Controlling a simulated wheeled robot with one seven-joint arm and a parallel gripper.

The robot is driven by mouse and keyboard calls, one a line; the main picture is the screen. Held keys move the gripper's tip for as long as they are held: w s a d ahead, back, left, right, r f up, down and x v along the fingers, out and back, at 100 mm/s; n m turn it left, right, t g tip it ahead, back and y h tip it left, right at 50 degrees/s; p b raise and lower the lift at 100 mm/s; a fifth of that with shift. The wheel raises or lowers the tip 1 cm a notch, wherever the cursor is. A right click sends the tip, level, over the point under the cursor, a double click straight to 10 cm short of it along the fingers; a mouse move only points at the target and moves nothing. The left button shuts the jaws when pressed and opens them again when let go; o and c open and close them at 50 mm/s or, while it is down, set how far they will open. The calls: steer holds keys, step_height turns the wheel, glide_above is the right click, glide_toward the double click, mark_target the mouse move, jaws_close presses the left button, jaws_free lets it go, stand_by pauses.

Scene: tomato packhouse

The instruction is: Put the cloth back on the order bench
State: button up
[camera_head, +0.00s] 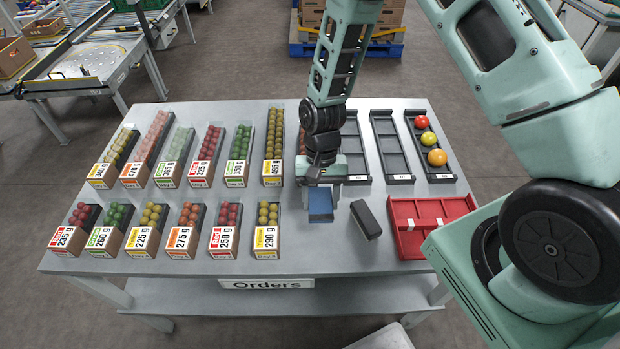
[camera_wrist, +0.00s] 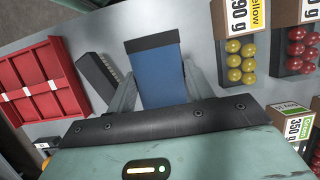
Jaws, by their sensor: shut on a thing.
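The blue cloth (camera_head: 320,207) is a small folded pad with a dark band along one end. My gripper (camera_head: 320,190) points down and is shut on it, over the front middle of the order bench (camera_head: 335,258). In the wrist view the cloth (camera_wrist: 160,82) lies between my two fingers (camera_wrist: 160,92), its dark-banded end sticking out beyond them. I cannot tell whether the cloth touches the bench top or hangs just above it. My gripper hides part of the cloth in the head view.
A dark grey block (camera_head: 366,220) lies close right of the cloth. A red divided tray (camera_head: 408,240) is farther right. A yellow-labelled 290 g punnet (camera_head: 266,240) stands to the left. Black trays (camera_head: 391,150) line the back right. Bare bench shows along the front edge.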

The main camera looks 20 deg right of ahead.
mark_target(319, 228)
steer(key=shift+w+f, duration=0.15)
steer(key=shift+f+b, duration=3)
steer(key=shift+f, duration=0.95)
steer(key=shift+f, duration=0.25)
steer(key=o, duration=1.2)
steer(key=c, duration=0.3)
steer(key=shift+r, duration=0.15)
steer(key=shift+r+p, duration=2.7)
steer(key=shift+r, duration=0.75)
